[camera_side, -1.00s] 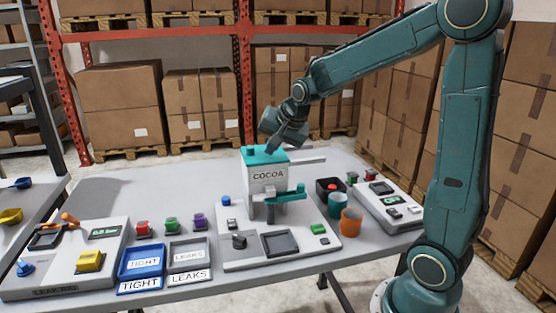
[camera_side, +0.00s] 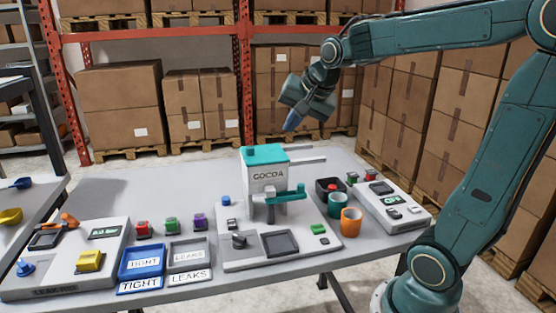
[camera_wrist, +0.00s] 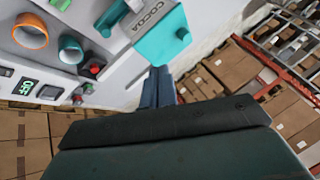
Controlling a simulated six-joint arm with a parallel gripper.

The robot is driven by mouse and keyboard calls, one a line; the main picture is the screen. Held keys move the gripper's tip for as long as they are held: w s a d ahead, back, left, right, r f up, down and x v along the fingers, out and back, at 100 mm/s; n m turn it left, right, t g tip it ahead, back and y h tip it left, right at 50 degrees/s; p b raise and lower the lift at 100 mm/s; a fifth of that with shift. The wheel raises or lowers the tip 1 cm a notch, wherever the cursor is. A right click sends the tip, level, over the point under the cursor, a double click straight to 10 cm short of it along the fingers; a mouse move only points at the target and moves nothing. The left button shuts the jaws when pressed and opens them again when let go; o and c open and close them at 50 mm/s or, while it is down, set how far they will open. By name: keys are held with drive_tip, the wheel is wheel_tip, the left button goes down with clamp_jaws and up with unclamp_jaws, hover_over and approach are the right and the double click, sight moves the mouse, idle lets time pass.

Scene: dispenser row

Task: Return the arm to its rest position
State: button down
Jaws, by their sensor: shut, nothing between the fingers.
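My gripper (camera_side: 292,124) is in the air above and to the right of the cocoa dispenser (camera_side: 268,174) in the side view, clear of it. Its fingers are together and hold nothing. In the wrist view the closed blue fingers (camera_wrist: 158,88) point toward the dispenser's teal lid (camera_wrist: 163,40). The dispenser is a white box marked COCOA with a teal top and a teal spout part, standing on a pale base on the table (camera_side: 340,160).
An orange cup (camera_side: 351,221) and a teal cup (camera_side: 337,204) stand right of the dispenser, near a scale-like device (camera_side: 390,203). A blue TIGHT tray (camera_side: 141,266) and a grey LEAKS tray (camera_side: 189,258) lie at left. Shelving and stacked boxes stand behind; air above the table is free.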

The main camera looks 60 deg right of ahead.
drive_tip(key=shift+s, duration=0.1)
drive_tip(key=s+a+f+n+g+y, duration=0.1)
drive_tip(key=s+a+f+n, duration=0.4)
drive_tip(key=s+a+n, duration=0.8)
drive_tip(key=s+y, duration=0.1)
drive_tip(key=s, duration=0.2)
drive_tip(key=shift+s+y, duration=0.3)
drive_tip(key=shift+w, duration=0.1)
idle(0.4)
